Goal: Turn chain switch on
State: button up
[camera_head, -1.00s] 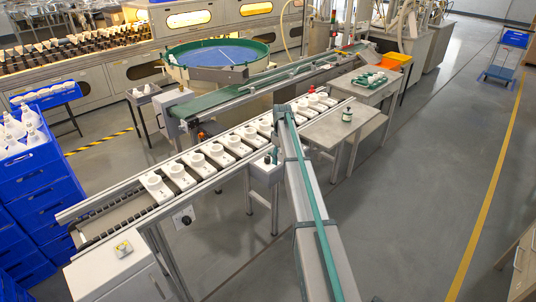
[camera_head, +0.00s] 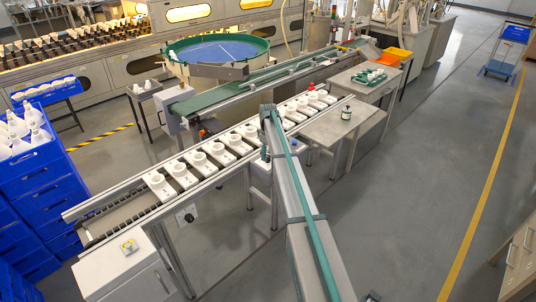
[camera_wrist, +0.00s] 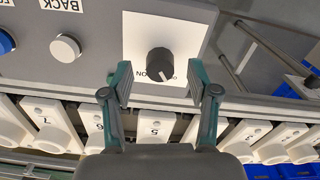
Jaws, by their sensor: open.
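The switch is a black rotary knob (camera_wrist: 160,62) on a white plate (camera_wrist: 138,30), with an inverted ON label beside it in the wrist view. A second label beside it is too small to read, and I cannot tell the knob's setting for sure. My gripper (camera_wrist: 160,86) is open and empty. Its two green fingers stand on either side of the plate's lower part, around the knob's label area and apart from the knob. In the head view my arm covers this spot, with the gripper end (camera_head: 266,145) at the near side of the conveyor.
A white button (camera_wrist: 65,47) labelled BACK and a blue button (camera_wrist: 5,42) lie left of the plate. The conveyor with numbered white holders (camera_wrist: 155,126) runs close by. Another black knob (camera_head: 189,217) shows on the conveyor's near side. Blue crates (camera_head: 45,180) stand at the left.

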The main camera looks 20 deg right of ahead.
jog(key=shift+f, duration=0.6)
grip_shut()
